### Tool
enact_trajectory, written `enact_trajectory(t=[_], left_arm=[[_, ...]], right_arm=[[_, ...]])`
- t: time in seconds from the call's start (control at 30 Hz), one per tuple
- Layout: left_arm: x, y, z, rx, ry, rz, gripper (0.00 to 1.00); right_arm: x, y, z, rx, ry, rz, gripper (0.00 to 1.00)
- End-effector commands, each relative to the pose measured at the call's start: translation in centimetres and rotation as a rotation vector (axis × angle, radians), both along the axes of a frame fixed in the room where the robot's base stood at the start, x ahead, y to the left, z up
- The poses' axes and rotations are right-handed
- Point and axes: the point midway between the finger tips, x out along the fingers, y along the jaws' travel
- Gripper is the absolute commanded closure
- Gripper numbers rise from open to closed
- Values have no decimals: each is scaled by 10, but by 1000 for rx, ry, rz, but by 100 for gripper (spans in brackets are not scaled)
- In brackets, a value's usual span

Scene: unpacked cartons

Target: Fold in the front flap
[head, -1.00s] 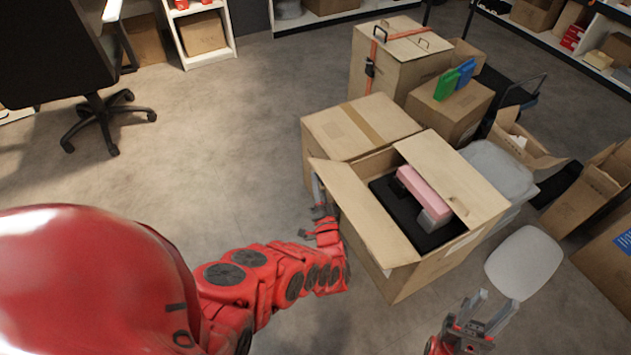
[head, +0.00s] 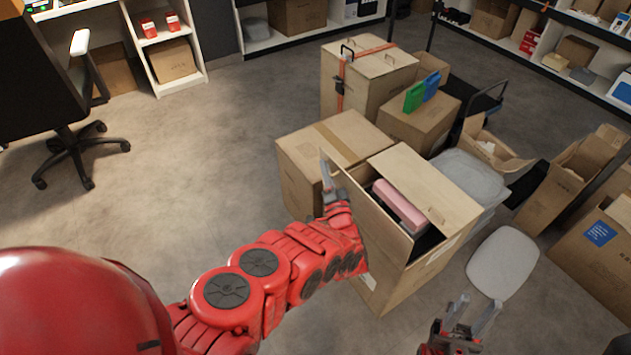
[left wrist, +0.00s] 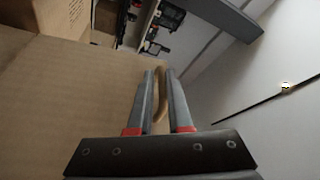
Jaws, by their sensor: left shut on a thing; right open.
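The open carton (head: 395,285) stands in the middle of the head view. A pink item (head: 400,206) and part of a dark item show inside it. Its front flap (head: 368,212) is raised on the side nearest me, tilted and hiding part of the opening. My left gripper (head: 328,182) is at the flap's left end, shut on the flap. In the left wrist view the flap (left wrist: 80,85) fills the left side, and its edge runs between the gripper's fingers (left wrist: 161,95). My right gripper (head: 470,322) is open and empty, in front of the carton at the lower right.
A closed carton (head: 330,145) stands directly behind left. A pale rounded panel (head: 503,262) is on the floor at right, near open cartons (head: 570,180). Floor at left is clear up to the office chair (head: 75,150).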

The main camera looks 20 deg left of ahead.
Motion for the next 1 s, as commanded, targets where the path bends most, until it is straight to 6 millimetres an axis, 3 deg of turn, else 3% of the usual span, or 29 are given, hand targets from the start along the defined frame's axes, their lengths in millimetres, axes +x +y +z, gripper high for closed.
enact_trajectory(t=[0.33, 0.9, 0.93, 1.0], left_arm=[[22, -14, 9, 0, -13, 5, 100], [26, -13, 14, 1, -18, 11, 100], [26, -13, 14, 2, -19, 12, 80], [26, -12, 14, 2, -19, 13, 68]], right_arm=[[0, 0, -20, 0, 0, 0, 59], [0, 0, -22, 0, 0, 0, 59], [0, 0, -22, 0, 0, 0, 59], [0, 0, -22, 0, 0, 0, 59]])
